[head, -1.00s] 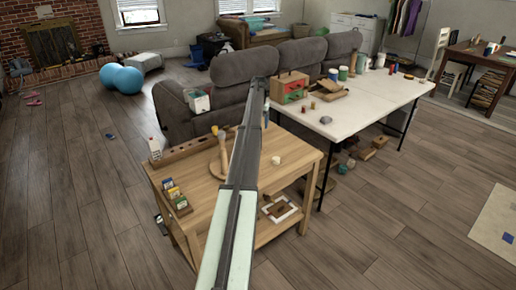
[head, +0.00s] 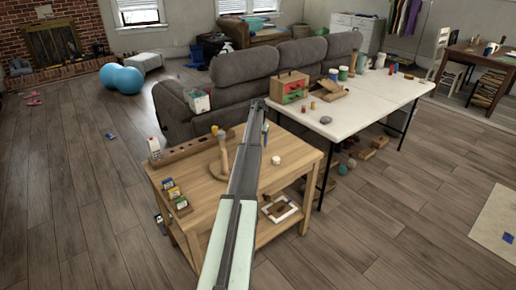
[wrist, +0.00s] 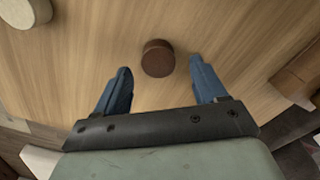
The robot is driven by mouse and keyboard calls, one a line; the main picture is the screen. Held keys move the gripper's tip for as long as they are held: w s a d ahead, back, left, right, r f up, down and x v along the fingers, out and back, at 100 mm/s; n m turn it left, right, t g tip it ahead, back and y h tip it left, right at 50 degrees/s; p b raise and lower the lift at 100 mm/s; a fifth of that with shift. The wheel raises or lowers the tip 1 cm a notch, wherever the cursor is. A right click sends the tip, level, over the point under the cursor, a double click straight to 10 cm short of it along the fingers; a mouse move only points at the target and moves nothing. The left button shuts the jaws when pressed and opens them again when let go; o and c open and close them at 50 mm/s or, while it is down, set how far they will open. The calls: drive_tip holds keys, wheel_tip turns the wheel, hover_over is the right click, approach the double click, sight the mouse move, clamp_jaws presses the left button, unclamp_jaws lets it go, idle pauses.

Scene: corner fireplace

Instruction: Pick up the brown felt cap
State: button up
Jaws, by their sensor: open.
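The brown felt cap (wrist: 157,58) shows in the wrist view as a short, dark brown round piece standing on the wooden table top (wrist: 95,50). My gripper (wrist: 160,72) is open, with its two blue fingers apart. In the wrist picture the cap appears in the gap between the fingertips, slightly beyond them, with no visible contact. In the head view I cannot make out the cap; my arm covers part of the wooden table (head: 296,165).
A pale round piece (head: 276,160) stands on the table; it also shows in the wrist view (wrist: 25,12). A wooden-handled tool (head: 221,150) stands left of my arm. Small boxes (head: 174,193) sit near the left edge. The table's front right is clear.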

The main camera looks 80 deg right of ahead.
drive_tip(key=shift+f, duration=0.9)
drive_tip(key=shift+c, duration=0.3)
drive_tip(key=c, duration=0.8)
drive_tip(key=shift+r, duration=0.1)
drive_tip(key=shift+c, duration=0.2)
